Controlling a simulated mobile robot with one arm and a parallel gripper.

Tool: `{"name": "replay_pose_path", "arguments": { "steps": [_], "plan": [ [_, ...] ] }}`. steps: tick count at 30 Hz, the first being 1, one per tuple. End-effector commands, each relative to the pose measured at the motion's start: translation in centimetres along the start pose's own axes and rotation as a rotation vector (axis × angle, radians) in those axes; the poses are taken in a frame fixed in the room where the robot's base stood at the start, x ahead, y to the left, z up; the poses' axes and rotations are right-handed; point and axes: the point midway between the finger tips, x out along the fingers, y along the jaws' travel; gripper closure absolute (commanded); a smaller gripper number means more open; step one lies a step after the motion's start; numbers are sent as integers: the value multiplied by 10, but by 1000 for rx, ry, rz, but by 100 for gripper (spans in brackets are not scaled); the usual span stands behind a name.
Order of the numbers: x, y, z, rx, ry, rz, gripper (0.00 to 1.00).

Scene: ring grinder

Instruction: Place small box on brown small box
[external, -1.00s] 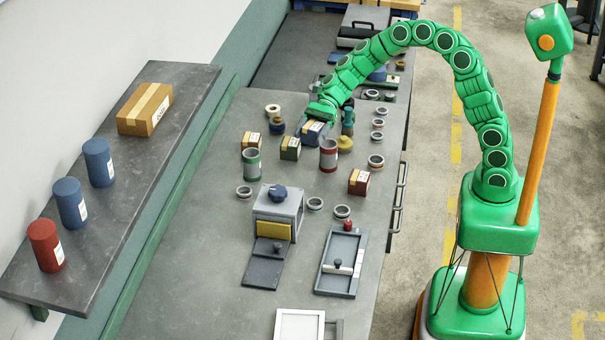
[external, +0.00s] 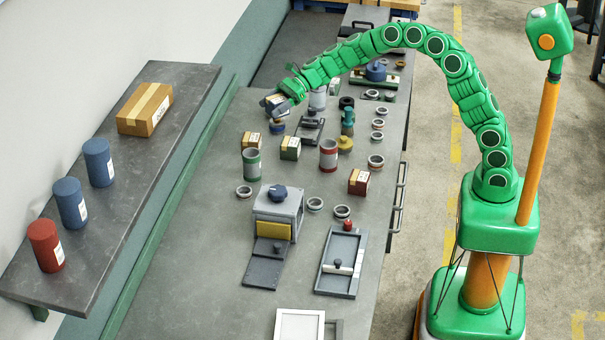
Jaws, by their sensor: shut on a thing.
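My gripper (external: 277,105) is at the far left part of the workbench, shut on a small box (external: 274,99) with a pale label and a dark bluish side. The box appears raised above the bench; its height is hard to judge, and the jaws partly hide it. The brown small box (external: 251,141) sits on the bench below the gripper in the picture, apart from the held box. Nothing lies on its top. A green small box (external: 290,149) stands to its right, and a red small box (external: 359,183) farther right.
Close by stand a green-banded cylinder (external: 252,163), a red-banded cylinder (external: 328,155) and a blue-and-yellow part (external: 277,127). A grey machine (external: 279,210) stands nearer. A shelf (external: 140,200) with cans and a carton runs along the left. The near-left bench is clear.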

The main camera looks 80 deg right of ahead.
Motion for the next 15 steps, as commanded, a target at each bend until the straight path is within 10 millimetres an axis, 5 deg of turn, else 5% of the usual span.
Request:
{"name": "replay_pose_path", "arguments": {
  "steps": [15],
  "plan": [
    [44,-39,-10,-3,-1,1,72]
  ]
}}
